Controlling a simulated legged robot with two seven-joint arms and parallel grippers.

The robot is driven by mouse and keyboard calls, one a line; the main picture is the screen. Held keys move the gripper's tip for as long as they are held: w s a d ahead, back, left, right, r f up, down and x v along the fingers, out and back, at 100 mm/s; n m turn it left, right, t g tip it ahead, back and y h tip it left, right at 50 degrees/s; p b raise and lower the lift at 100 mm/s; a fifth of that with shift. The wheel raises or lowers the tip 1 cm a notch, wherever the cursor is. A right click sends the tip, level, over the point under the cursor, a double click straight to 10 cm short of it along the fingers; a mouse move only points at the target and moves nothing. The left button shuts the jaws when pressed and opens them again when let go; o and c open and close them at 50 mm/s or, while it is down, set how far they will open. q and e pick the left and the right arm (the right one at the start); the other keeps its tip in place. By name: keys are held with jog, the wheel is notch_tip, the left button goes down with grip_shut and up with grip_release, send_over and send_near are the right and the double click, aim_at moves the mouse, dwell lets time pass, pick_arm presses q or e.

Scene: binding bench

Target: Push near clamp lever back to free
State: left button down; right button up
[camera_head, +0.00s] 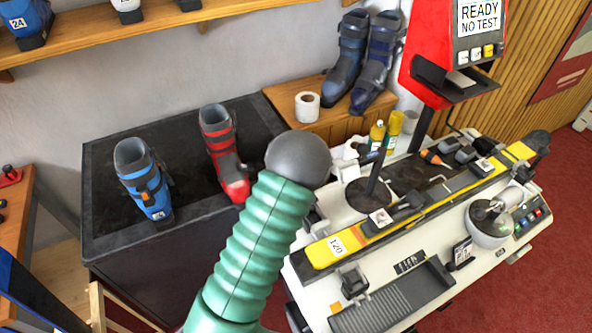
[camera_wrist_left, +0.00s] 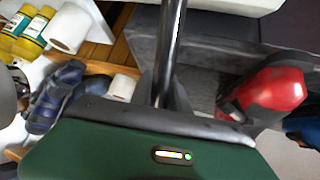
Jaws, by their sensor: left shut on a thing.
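My green left arm rises from the bottom of the head view and ends in a grey rounded joint. The gripper itself is hidden behind that joint there. In the left wrist view my left gripper (camera_wrist_left: 164,104) is shut on a dark, shiny metal rod (camera_wrist_left: 172,45), which looks like a lever. Where the rod meets the clamp cannot be seen. In the head view a yellow ski (camera_head: 335,247) lies along the white binding bench (camera_head: 311,290). A dark upright post (camera_head: 377,172) stands on a round base behind the ski. My right gripper is not in view.
A red boot (camera_head: 222,150) and a blue boot (camera_head: 146,185) stand on a dark table left of my arm. Yellow bottles (camera_head: 376,134) and a white roll (camera_head: 307,106) are behind the bench. A red machine (camera_head: 431,45) stands at the back right.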

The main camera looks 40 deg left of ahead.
pick_arm(q)
jog(key=shift+s+d+f, duration=0.15)
jog(key=shift+d+f, duration=0.2)
jog(key=shift+f, duration=0.1)
dwell(0.5)
jog(key=c, duration=1.6)
grip_release()
jog(key=o, duration=0.7)
jog(key=shift+w+r, duration=0.2)
jog(key=shift+r, duration=0.05)
jog(key=shift+c, duration=0.2)
jog(key=shift+a, duration=0.1)
jog(key=shift+r, duration=0.1)
jog(key=p+v, duration=0.1)
jog(key=v, duration=0.7)
jog(key=shift+r, duration=0.25)
jog(key=p+v, duration=0.2)
jog(key=v, duration=0.6)
jog(key=shift+s+p, duration=0.2)
jog(key=shift+p, duration=0.15)
